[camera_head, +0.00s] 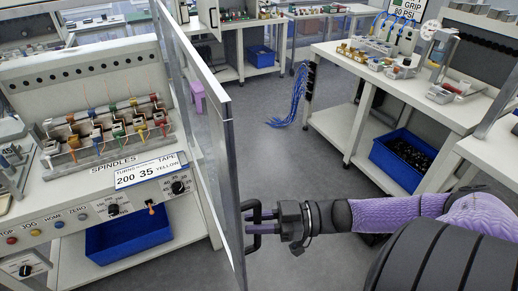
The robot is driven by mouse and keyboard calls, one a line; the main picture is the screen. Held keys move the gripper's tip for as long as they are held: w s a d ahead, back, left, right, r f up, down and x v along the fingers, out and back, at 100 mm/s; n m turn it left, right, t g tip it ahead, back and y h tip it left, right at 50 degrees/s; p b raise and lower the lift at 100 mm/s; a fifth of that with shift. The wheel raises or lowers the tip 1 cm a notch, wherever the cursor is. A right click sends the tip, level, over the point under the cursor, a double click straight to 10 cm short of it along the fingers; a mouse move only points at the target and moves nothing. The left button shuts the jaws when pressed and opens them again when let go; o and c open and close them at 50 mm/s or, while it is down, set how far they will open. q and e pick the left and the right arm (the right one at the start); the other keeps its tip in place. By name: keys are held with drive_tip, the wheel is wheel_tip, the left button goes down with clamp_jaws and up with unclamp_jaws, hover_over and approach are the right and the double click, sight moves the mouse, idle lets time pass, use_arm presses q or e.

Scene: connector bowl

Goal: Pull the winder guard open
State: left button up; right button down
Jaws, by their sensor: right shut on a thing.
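The winder guard (228,180) is a tall clear panel with a light frame, seen nearly edge-on, standing out from the right side of the winder (85,105). A dark handle (250,207) sits on its right face, low down. My right gripper (262,219) comes in from the right and is shut on the handle. The winder's spindles with coloured parts and its front knobs show to the left of the guard. My left gripper is not in view.
A white bench (350,62) with parts and a blue bin (402,160) stands to the right. Blue cables (298,95) hang at its end. A blue bin (125,232) sits under the winder. Grey floor lies open between guard and bench.

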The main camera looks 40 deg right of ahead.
drive_tip(key=c, duration=0.6)
unclamp_jaws()
drive_tip(key=shift+c, duration=0.2)
drive_tip(key=shift+o, duration=0.3)
drive_tip(key=v, duration=0.9)
drive_tip(key=shift+s+d+p, duration=0.25)
drive_tip(key=shift+d+p, duration=0.1)
drive_tip(key=shift+p, duration=0.1)
